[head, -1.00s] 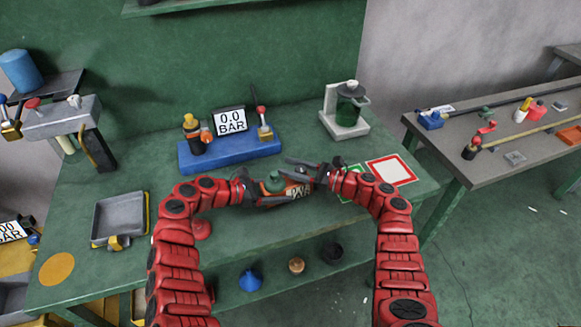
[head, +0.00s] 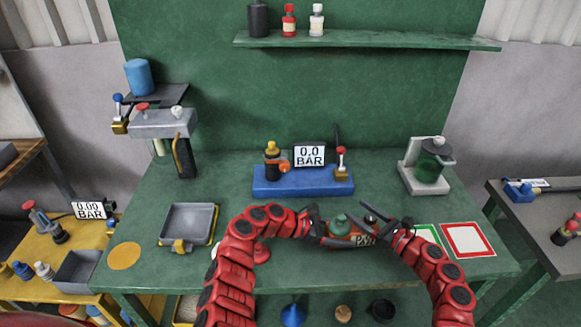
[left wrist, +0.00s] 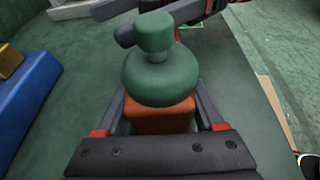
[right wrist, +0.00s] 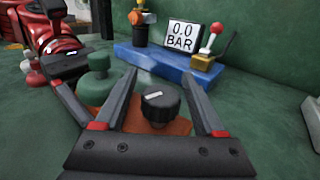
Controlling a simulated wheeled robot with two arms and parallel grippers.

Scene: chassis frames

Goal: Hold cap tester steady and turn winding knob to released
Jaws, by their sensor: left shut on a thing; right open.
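The cap tester is an orange-red body (head: 345,241) with a green dome and stem (head: 340,224), on the bench between my grippers. My left gripper (head: 322,232) is shut on the body, one finger along each side; in the left wrist view the body (left wrist: 160,118) shows below the green dome. The black winding knob (right wrist: 160,103) with a white mark shows in the right wrist view. My right gripper (right wrist: 162,85) is open, its fingers on either side of the knob with gaps. In the head view my right gripper (head: 382,218) is at the tester's right end.
A blue stand (head: 300,181) with a 0.0 BAR display (head: 309,155) is behind the tester. A red-bordered square (head: 467,240) and a green-bordered one lie to the right. A grey tray (head: 187,224) is at left, a green jar (head: 430,168) on a pale stand at back right.

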